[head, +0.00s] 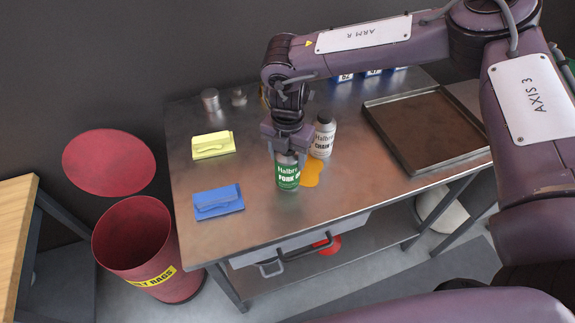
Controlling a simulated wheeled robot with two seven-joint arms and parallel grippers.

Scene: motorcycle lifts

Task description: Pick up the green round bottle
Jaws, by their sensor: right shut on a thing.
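The green round bottle (287,177) has a white-lettered label and stands upright on the metal workbench (255,217), near its front edge. My right gripper (287,153) comes down on it from above and is shut on its top, which the fingers hide. I cannot tell whether the bottle's base touches the bench. My left gripper is not in view.
A brown tray (425,128) lies right. A red bin (135,240) stands left of the bench.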

